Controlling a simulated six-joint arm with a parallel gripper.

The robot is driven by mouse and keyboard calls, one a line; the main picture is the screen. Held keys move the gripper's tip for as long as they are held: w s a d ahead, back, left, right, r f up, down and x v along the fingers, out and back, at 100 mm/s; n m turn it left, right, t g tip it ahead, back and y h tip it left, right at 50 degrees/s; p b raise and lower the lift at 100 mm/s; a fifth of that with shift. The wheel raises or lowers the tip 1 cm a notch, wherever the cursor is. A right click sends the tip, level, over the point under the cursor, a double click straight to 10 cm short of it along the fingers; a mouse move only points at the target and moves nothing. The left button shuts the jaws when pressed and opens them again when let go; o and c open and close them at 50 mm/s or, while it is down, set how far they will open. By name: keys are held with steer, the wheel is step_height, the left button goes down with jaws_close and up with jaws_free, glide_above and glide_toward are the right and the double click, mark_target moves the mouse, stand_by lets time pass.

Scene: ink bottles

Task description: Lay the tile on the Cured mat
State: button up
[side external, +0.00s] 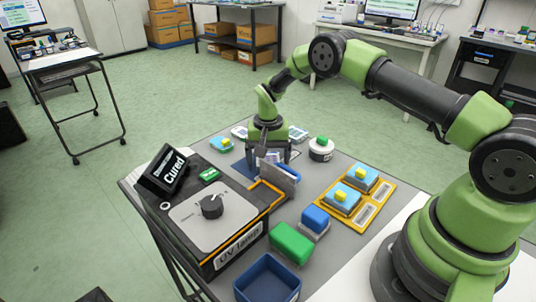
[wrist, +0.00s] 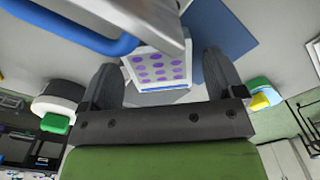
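The tile (wrist: 158,68), white with purple dots, lies between my fingertips in the wrist view. In the side view it is small and partly hidden behind a grey plate. My gripper (side external: 268,157) points down over the table behind the lamp box. Its fingers also show in the wrist view (wrist: 165,75), spread apart, with a gap between the tile and the right finger. A dark blue mat (wrist: 224,32) lies beside the tile and shows in part in the side view (side external: 236,161).
The UV lamp box (side external: 205,220) fills the table's left. The grey plate with a blue handle (side external: 288,172) stands close in front of my gripper. A yellow tray (side external: 368,208), green block (side external: 290,243), blue bin (side external: 267,280) and round white pot (side external: 321,153) stand around.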

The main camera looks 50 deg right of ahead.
step_height(320, 180, up, 12)
steer(key=r, duration=0.1)
step_height(320, 180, up, 10)
steer(key=f+n+t, duration=0.1)
steer(key=t, duration=0.1)
glide_above(268, 159)
steer(key=s+a, duration=0.3)
steer(key=s, duration=0.1)
steer(key=s+a+r+n+t, duration=0.2)
steer(key=s+a+r, duration=0.1)
steer(key=s+r, duration=0.5)
steer(key=s+a+n+t+y, duration=0.2)
steer(key=s+t, duration=0.1)
steer(key=s, duration=1.2)
steer(key=shift+a+r, duration=0.2)
steer(key=shift+a, duration=0.1)
stand_by(1.7)
